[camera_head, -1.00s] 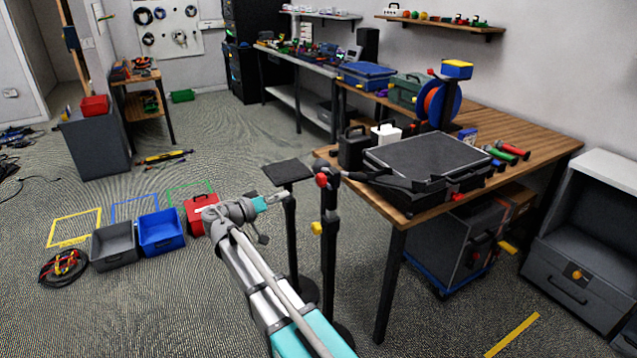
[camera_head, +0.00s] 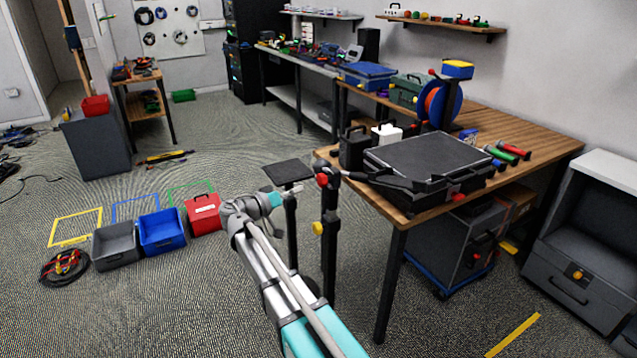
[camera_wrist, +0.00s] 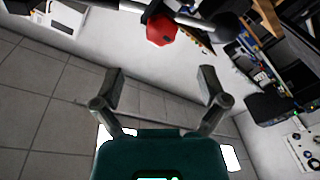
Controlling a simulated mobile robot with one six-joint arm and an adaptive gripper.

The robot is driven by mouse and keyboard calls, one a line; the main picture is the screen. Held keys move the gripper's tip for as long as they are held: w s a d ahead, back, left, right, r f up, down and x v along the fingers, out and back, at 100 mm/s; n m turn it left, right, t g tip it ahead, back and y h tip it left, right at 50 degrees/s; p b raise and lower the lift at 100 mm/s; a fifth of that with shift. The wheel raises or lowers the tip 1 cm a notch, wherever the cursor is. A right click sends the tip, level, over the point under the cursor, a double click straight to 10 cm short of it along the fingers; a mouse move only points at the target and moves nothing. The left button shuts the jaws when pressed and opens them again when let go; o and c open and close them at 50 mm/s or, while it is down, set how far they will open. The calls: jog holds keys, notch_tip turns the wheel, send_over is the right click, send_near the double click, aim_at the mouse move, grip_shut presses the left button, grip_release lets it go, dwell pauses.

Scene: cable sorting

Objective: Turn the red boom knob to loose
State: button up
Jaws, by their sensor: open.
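The red boom knob (camera_head: 322,180) is at the top of a black stand (camera_head: 329,250), beside the wooden table's near left corner. In the wrist view the red knob (camera_wrist: 161,30) is at the top centre, on a grey-and-black boom. My gripper (camera_wrist: 161,82) is open and empty. Its two fingers point up the wrist picture, one on each side of the knob's line, and the knob appears beyond the fingertips, not between them. In the head view my arm's teal end is left of the stand; the fingertips cannot be made out there.
A second stand with a flat black top (camera_head: 288,171) rises close to my arm's end. A yellow knob (camera_head: 317,228) sits lower on the boom stand. A black case (camera_head: 430,160) lies on the table (camera_head: 540,150).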

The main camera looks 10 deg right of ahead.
aim_at(319, 182)
jog(key=x, duration=0.9)
jog(key=shift+w+d, duration=0.1)
jog(key=shift+d, duration=0.15)
